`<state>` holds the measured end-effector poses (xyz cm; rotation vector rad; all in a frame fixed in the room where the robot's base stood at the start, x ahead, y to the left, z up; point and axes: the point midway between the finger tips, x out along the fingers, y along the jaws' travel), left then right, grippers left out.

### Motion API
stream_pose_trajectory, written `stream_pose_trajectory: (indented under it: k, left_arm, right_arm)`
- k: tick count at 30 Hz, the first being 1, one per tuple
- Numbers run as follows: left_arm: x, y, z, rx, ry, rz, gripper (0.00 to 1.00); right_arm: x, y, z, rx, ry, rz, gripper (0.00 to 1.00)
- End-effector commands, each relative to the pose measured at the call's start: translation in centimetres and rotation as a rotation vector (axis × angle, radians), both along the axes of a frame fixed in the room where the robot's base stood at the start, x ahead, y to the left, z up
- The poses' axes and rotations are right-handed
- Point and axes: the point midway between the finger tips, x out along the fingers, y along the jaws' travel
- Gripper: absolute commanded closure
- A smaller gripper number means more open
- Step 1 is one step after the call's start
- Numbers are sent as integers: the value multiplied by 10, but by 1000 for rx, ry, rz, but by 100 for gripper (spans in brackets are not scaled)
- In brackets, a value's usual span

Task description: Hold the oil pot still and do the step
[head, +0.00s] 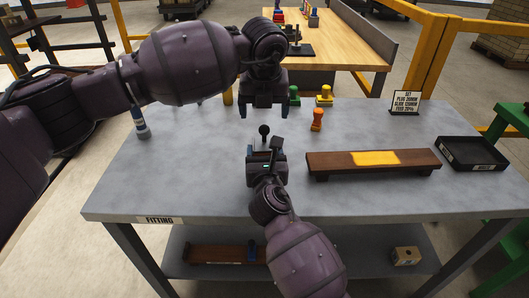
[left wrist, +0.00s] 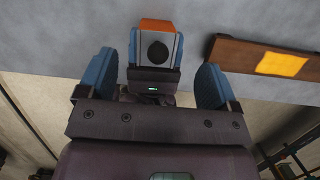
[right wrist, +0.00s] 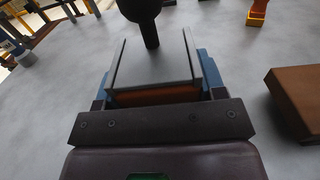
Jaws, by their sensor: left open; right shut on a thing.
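A small grey-sided box with an orange-brown body and a black round knob on a stem shows in the right wrist view (right wrist: 152,62); I take it to be the oil pot. Its knob shows in the head view (head: 264,131). My right gripper (head: 265,160) is shut on this box, with a blue finger at each side. My left gripper (head: 264,112) is open and empty above the knob, fingers pointing down. In the left wrist view the knob (left wrist: 157,51) lies between its blue fingers, farther off. The box's underside is hidden.
A brown board with a yellow patch (head: 375,158) lies right of my right gripper, and a black tray (head: 474,154) beyond it. Green (head: 294,96), yellow (head: 325,95) and orange (head: 317,120) knobbed pieces stand behind. A sign (head: 405,101) stands at the back; a bottle (head: 141,123) at left.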

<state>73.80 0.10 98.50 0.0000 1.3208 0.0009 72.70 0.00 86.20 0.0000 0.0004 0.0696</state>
Motion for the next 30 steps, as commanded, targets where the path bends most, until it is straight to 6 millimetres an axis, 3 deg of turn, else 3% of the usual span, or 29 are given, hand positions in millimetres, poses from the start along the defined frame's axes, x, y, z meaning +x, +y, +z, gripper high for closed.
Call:
stream_pose_trajectory:
  k: [4,13,14,19,30]
  left_arm:
    - [0,0,13,-2,-1,0,15]
    - [0,0,13,-1,0,0,15]
    - [0,0,13,-1,0,0,15]
    - [0,0,13,-1,0,0,15]
    - [0,0,13,-1,0,0,15]
  right_arm:
    - [0,0,0,0,0,0,64]
    - [0,0,0,0,0,0,64]
    - [0,0,0,0,0,0,33]
    - [0,0,0,0,0,0,7]
    - [-4,0,0,0,0,0,7]
